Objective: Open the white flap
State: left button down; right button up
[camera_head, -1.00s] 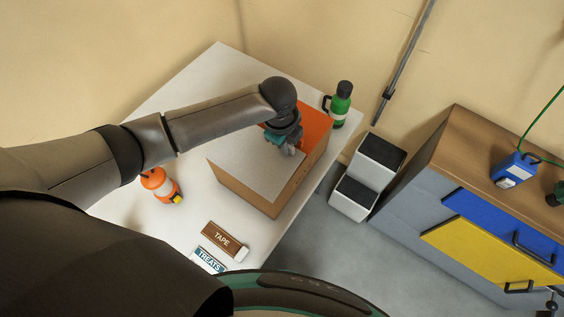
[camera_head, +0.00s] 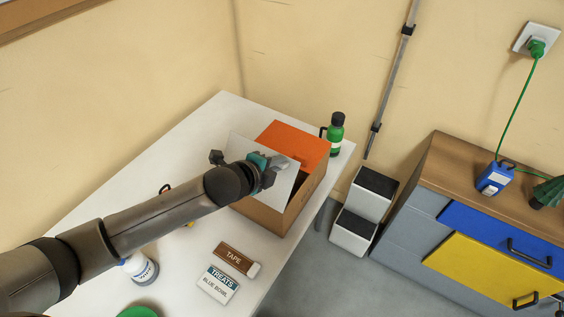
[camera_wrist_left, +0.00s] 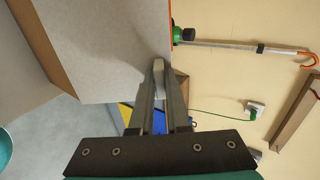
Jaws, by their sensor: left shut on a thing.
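A brown cardboard box (camera_head: 305,203) stands on the white table, with an orange flap (camera_head: 302,138) at its far side. The white flap (camera_head: 282,188) is tilted up, with a dark opening between it and the orange flap. The white flap also fills the upper left of the left wrist view (camera_wrist_left: 105,45). My left gripper (camera_head: 281,163) is shut on the white flap near its edge; its fingers show close together in the left wrist view (camera_wrist_left: 158,80). The arm covers part of the flap. My right gripper is not in view.
A green bottle (camera_head: 336,132) stands behind the box. A TAPE box (camera_head: 234,256), a TREATS box (camera_head: 218,284) and a white bottle (camera_head: 140,268) are at the front of the table (camera_head: 175,155). A white step stool (camera_head: 353,230) and a cabinet (camera_head: 405,240) stand to the right.

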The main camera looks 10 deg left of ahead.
pick_arm(q)
jog(key=s+t+b, duration=0.1)
jog(key=s+a+t+h+b, duration=0.1)
jog(key=s, duration=0.1)
jog(key=s+t+b, duration=0.1)
jog(key=shift+s+a+r+t+b, duration=0.15)
jog(key=shift+s+a+t+b, duration=0.15)
jog(key=shift+t, duration=0.1)
jog(key=shift+s+a+b, duration=0.3)
jog(key=shift+s+b, duration=0.1)
jog(key=shift+s, duration=0.4)
jog(key=c, duration=1.2)
grip_release()
jog(key=shift+o, duration=0.2)
jog(key=shift+s, duration=0.1)
jog(key=v, duration=1.5)
jog(key=shift+a, duration=0.25)
